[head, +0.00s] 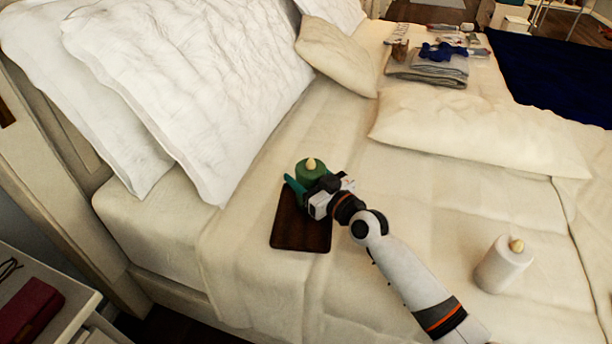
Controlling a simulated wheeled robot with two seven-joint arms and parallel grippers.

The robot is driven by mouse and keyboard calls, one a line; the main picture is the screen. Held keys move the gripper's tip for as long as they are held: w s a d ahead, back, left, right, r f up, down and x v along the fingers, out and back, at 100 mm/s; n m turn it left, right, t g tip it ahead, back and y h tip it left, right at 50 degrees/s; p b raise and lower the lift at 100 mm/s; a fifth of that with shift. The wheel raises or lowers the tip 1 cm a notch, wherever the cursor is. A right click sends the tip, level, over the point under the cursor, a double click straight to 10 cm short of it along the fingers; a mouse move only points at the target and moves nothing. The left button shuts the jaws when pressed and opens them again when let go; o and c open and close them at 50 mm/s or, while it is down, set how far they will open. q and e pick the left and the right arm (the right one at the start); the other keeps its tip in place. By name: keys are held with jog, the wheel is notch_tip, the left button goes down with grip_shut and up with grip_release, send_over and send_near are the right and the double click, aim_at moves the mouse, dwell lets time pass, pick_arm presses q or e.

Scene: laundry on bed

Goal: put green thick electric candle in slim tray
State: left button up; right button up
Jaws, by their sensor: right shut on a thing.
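The green thick electric candle (311,167) stands upright with its pale flame tip on top, at the far end of the slim tray. The slim tray (300,234) is dark brown and lies flat on the bed. My right gripper (306,185) is shut on the green candle from its near side, with a teal finger showing at its left. The gripper hides the candle's lower part, so I cannot tell whether its base touches the tray. My left gripper is not in view.
A white candle (503,265) stands on the bed at the right. Large white pillows (190,80) lie at the left, a long cushion (470,125) behind. Folded clothes (428,66) lie at the back. A nightstand (50,300) is at the lower left.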

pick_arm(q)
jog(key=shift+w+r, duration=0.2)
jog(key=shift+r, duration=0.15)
pick_arm(e)
jog(key=o, duration=1.1)
jog(key=shift+f, duration=0.1)
jog(key=shift+c, duration=0.2)
jog(key=shift+r, duration=0.2)
jog(key=p+v, duration=0.1)
jog(key=v, duration=1)
jog(key=shift+f, duration=0.1)
jog(key=shift+s+d, duration=0.35)
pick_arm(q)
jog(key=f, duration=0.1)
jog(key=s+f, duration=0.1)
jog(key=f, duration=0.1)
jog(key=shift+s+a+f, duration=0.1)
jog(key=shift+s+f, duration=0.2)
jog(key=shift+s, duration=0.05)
